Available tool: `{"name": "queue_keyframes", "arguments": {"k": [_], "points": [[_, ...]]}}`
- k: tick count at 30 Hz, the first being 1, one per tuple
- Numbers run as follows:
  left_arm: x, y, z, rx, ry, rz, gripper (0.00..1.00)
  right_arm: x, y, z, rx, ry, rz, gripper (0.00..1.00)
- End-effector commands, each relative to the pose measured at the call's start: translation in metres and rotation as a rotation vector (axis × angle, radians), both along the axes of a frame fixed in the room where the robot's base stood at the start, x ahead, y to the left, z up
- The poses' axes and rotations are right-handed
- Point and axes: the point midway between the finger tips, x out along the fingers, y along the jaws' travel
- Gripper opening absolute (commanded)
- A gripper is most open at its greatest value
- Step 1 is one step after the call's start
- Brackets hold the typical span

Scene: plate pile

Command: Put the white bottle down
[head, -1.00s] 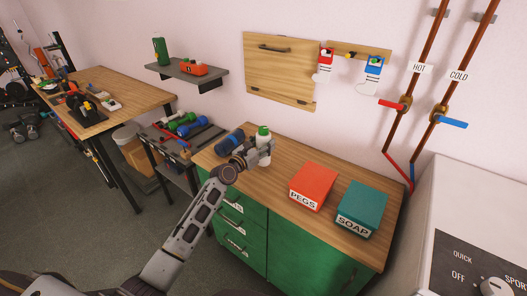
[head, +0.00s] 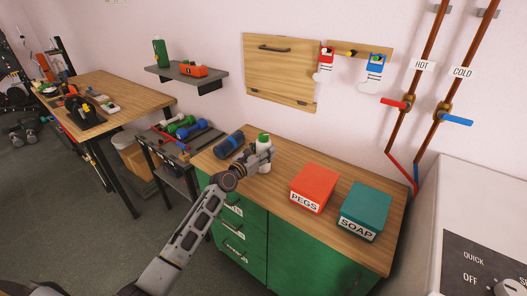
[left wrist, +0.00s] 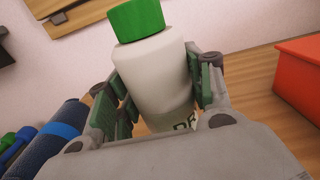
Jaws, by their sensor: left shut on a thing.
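The white bottle (head: 264,152) with a green cap is upright over the wooden top of the green cabinet (head: 330,228), near its back left part. My left gripper (head: 258,159) is shut on the bottle. In the left wrist view the bottle (left wrist: 158,75) stands between the two green-padded fingers (left wrist: 160,88). The bottle's base is hidden by the gripper, so I cannot tell whether it touches the top. My right gripper is not in view.
A dark blue roll (head: 229,144) lies close left of the bottle. The red PEGS box (head: 314,187) and teal SOAP box (head: 365,208) stand to the right. Bare wood (head: 277,182) lies between the bottle and the PEGS box. A shelf (head: 187,75) hangs behind.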

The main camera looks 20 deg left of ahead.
Motion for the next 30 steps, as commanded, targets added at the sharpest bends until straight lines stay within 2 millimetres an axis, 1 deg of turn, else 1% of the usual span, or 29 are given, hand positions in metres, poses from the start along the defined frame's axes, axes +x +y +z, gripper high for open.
{"name": "queue_keyframes", "arguments": {"k": [4,5,9,19,24,30], "points": [[0.0,0.0,-0.002,-0.002,-0.002,0.001,0.13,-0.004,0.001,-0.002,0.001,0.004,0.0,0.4],[0.0,0.0,-0.003,-0.001,0.0,0.0,0.55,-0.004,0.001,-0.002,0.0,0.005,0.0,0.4],[0.0,0.0,-0.003,-0.001,0.0,0.0,0.73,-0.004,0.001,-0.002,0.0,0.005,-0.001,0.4],[0.0,0.0,-0.003,0.0,0.0,0.0,0.73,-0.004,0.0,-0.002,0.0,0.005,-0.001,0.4],[0.0,0.0,0.001,0.0,0.0,0.0,0.73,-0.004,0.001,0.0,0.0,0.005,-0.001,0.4],[-0.01,0.004,-0.001,-0.001,0.003,0.0,0.73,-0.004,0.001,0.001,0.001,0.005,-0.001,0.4]]}}
